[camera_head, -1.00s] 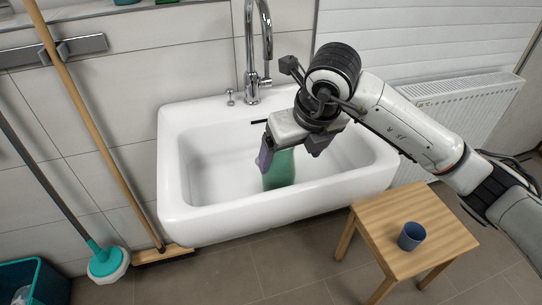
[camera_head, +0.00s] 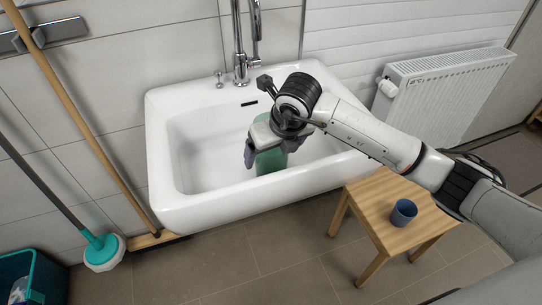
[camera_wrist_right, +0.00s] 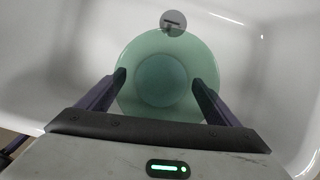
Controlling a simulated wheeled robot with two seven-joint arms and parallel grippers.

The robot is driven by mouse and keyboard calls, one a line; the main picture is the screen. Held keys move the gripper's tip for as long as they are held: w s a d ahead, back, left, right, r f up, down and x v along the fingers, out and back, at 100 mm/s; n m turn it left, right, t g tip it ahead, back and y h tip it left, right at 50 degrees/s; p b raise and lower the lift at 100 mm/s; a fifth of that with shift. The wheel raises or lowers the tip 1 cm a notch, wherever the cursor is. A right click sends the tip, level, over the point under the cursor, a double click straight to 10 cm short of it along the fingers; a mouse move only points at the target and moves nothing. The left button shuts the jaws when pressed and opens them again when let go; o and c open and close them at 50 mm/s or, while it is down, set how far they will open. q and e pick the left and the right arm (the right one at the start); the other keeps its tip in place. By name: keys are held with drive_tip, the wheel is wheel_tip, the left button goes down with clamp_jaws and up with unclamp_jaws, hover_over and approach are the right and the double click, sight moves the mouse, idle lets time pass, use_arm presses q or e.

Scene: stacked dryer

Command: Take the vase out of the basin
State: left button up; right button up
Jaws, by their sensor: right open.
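The green vase (camera_head: 271,160) stands in the white basin (camera_head: 195,172), partly hidden behind my right gripper in the head view. The wrist view looks down on its round green rim and into its darker inside (camera_wrist_right: 162,82). My right gripper (camera_head: 268,160) is down in the basin at the vase, coming from above. In the wrist view its two open fingers (camera_wrist_right: 160,88) lie on the left and right sides of the vase, close to its rim. I cannot tell whether they touch it. My left gripper is not in view.
A chrome faucet (camera_head: 240,65) rises behind the basin. A wooden stool (camera_head: 375,210) with a blue cup (camera_head: 403,212) stands at the right front, below my right arm. A radiator (camera_head: 445,95) is on the right wall. A broom (camera_head: 85,125) and a teal mop (camera_head: 103,250) lean at the left.

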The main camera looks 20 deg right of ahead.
drive_tip(key=c, duration=1.7)
drive_tip(key=shift+w+r, duration=0.15)
drive_tip(key=shift+r, duration=0.05)
drive_tip(key=shift+c, duration=0.5)
